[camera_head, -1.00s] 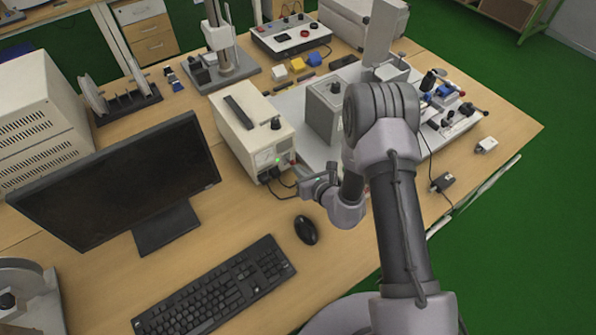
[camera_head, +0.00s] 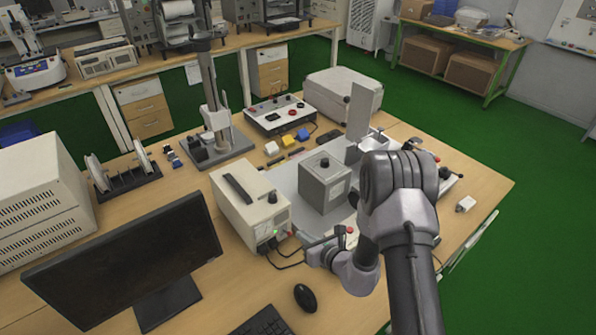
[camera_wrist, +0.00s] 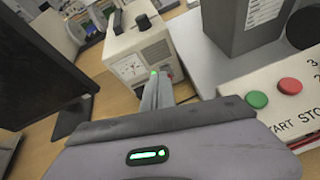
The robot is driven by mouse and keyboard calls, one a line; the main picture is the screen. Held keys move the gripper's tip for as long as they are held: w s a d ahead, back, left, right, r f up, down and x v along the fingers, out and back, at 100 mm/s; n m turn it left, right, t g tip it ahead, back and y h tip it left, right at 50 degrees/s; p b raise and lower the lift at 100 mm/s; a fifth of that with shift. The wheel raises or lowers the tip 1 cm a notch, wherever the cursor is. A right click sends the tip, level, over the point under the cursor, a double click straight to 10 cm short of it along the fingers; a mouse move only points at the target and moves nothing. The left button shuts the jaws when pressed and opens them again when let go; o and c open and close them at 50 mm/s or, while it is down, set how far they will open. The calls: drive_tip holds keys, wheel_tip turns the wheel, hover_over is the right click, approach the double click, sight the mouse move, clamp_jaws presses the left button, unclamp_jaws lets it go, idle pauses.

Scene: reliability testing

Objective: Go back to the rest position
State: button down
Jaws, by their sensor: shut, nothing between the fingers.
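My gripper (camera_wrist: 157,92) is shut with nothing between its fingers. In the wrist view it points at the front of a cream power supply box (camera_wrist: 137,52) with a dial and a green light. In the head view my arm reaches over the right part of the wooden table, and my gripper (camera_head: 318,242) is beside that box (camera_head: 250,208), low over the table. My upper arm hides part of the grey plate and the equipment behind it.
A grey metal box (camera_head: 324,184) stands behind my gripper. A panel with green and red buttons (camera_wrist: 274,92) is close on the right in the wrist view. A monitor (camera_head: 130,262) and a mouse (camera_head: 305,298) are at the left and front. Green floor lies right of the table.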

drive_tip(key=s+a+r+n+g+y+b, duration=0.2)
drive_tip(key=s+a+r+n, duration=0.15)
drive_tip(key=r, duration=0.25)
drive_tip(key=s+a+r+n+g+y+b, duration=0.1)
drive_tip(key=s+a+r+n+g+y, duration=0.15)
drive_tip(key=r+n, duration=0.35)
drive_tip(key=s+a+r+n+g+y+b, duration=0.1)
drive_tip(key=s+a+r+n+b, duration=0.1)
drive_tip(key=s+a+r+n, duration=0.35)
drive_tip(key=s+d+r+n+g+h+b, duration=0.1)
drive_tip(key=s+d+r+n+h+b, duration=0.2)
drive_tip(key=s, duration=0.5)
drive_tip(key=s+d+r+n+g+h+b, duration=0.1)
drive_tip(key=s+d+n+h, duration=0.2)
drive_tip(key=s+d+n, duration=0.35)
drive_tip(key=s+d+n+t+h+b, duration=0.1)
drive_tip(key=s+d+n+t+h, duration=0.1)
drive_tip(key=s+d+h, duration=0.2)
drive_tip(key=d, duration=0.3)
drive_tip(key=shift+s+d+r+n+b, duration=0.2)
drive_tip(key=shift+s+n+b, duration=0.1)
drive_tip(key=shift+n, duration=0.05)
drive_tip(key=c, duration=2.2)
unclamp_jaws()
